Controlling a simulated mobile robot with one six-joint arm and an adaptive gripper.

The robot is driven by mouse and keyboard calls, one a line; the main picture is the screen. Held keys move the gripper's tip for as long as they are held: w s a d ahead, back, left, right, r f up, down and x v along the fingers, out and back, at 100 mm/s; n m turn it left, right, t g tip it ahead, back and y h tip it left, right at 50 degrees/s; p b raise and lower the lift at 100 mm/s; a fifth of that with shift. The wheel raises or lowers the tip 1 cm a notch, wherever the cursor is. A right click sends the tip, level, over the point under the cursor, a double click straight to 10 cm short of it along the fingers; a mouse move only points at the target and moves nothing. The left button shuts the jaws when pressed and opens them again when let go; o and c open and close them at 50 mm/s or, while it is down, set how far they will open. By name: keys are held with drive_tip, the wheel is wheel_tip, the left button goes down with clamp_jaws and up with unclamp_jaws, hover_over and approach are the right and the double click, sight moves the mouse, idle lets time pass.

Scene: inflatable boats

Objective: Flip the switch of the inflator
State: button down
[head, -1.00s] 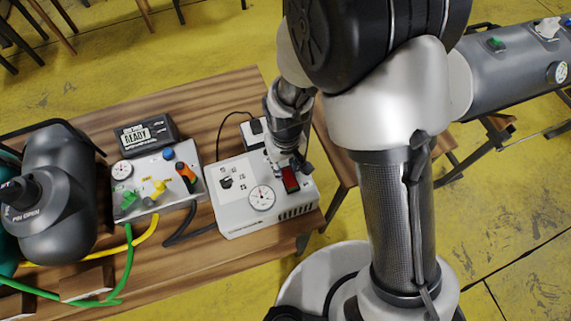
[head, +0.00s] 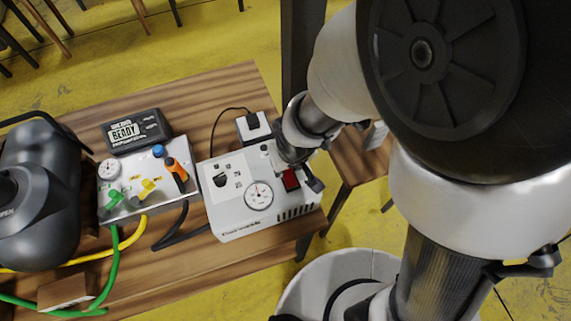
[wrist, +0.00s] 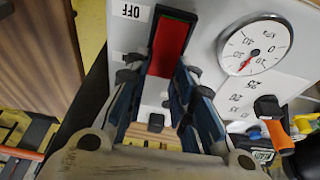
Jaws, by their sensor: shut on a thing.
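The inflator (head: 228,215) is a white box with a round gauge (head: 259,196) on the table's right part. Its red rocker switch (head: 291,180) sits at the right of its top face. In the wrist view the red switch (wrist: 168,48) stands in a dark frame beside an OFF label (wrist: 130,11). My gripper (wrist: 158,82) is at the switch, one finger on either side of its near end, shut on it. In the head view my gripper (head: 296,170) comes down over the inflator's right side and partly hides it. The exact finger contact is hard to see.
A control box (head: 135,205) with coloured valves and a black READY display (head: 135,132) stand left of the inflator. A white socket block (head: 262,131) with a plug and cable is behind it. Hoses run along the wooden table (head: 190,262). A dark tank (head: 35,215) is at far left.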

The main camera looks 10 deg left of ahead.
sight(292, 183)
drive_tip(key=shift+b, duration=0.35)
drive_tip(key=c, duration=1.4)
unclamp_jaws()
drive_tip(key=shift+o, duration=0.2)
drive_tip(key=shift+r, duration=0.15)
drive_tip(key=v, duration=1.2)
drive_tip(key=shift+s+d, duration=0.15)
drive_tip(key=shift+s, duration=0.1)
drive_tip(key=s+d+r+m, duration=0.2)
drive_tip(key=d+r, duration=0.1)
drive_tip(key=d, duration=0.3)
drive_tip(key=s+d+r+m+t+h, duration=0.1)
drive_tip(key=s+d+r+m, duration=0.1)
drive_tip(key=d, duration=0.4)
drive_tip(key=s+d+r+m, duration=0.2)
drive_tip(key=d+r, duration=0.1)
drive_tip(key=d, duration=0.3)
drive_tip(key=shift+s+d+r+t+h, duration=0.25)
drive_tip(key=shift+d+r+t+h, duration=0.05)
drive_tip(key=shift+d+t+h, duration=0.1)
